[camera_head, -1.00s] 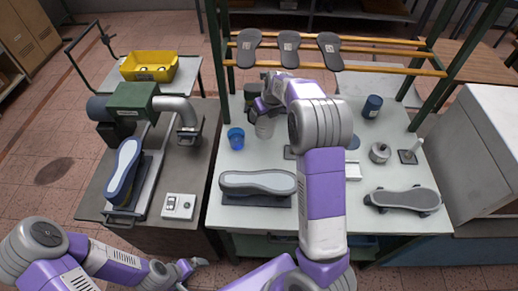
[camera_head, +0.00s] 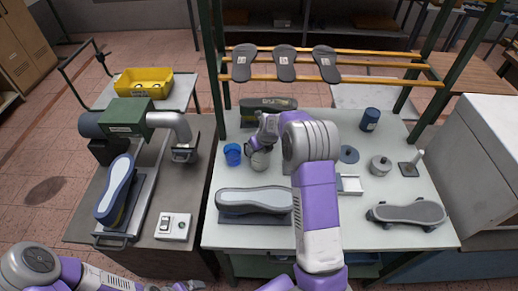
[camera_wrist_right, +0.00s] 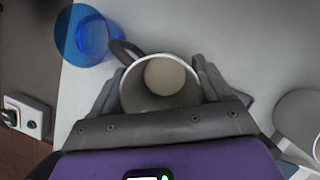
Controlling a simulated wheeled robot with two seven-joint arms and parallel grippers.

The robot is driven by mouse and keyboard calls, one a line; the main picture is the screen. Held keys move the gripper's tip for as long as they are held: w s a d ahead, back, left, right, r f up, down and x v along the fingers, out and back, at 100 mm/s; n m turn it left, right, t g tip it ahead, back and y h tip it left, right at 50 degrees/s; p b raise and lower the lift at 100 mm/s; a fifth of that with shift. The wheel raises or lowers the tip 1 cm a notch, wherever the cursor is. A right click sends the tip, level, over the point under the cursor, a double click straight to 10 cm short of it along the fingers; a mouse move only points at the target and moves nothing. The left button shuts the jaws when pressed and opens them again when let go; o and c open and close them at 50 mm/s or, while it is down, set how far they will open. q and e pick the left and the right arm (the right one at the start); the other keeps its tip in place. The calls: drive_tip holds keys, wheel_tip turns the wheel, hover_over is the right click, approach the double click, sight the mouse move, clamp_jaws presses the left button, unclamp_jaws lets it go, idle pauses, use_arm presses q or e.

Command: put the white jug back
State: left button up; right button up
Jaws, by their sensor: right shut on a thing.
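The white jug (camera_head: 260,160) stands just right of the blue cup (camera_head: 232,155), at the back left of the work table, partly hidden by my gripper. My right gripper (camera_head: 262,143) is shut on it. In the right wrist view the jug (camera_wrist_right: 160,102) sits upright between the two fingers, seen from above. Its dark handle (camera_wrist_right: 122,50) points up and left, close to the blue cup (camera_wrist_right: 92,38). I cannot tell whether its base touches the table. My left gripper (camera_head: 182,287) is at the bottom edge, too small and cut off to judge.
A sole on a dark block (camera_head: 255,200) lies in front of the jug. A green-black machine (camera_head: 268,104) is behind it. A grey round vessel (camera_wrist_right: 302,120) is on the right in the wrist view.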

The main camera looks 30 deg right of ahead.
drive_tip(key=shift+f, duration=0.15)
drive_tip(key=o, duration=1.1)
drive_tip(key=shift+o, duration=0.2)
drive_tip(key=shift+r, duration=0.4)
drive_tip(key=p+v, duration=0.1)
drive_tip(key=v, duration=0.9)
drive_tip(key=shift+s+r+p, duration=0.15)
drive_tip(key=shift+r+p, duration=0.15)
drive_tip(key=shift+p, duration=0.05)
drive_tip(key=shift+s+r, duration=0.25)
drive_tip(key=shift+r, duration=0.15)
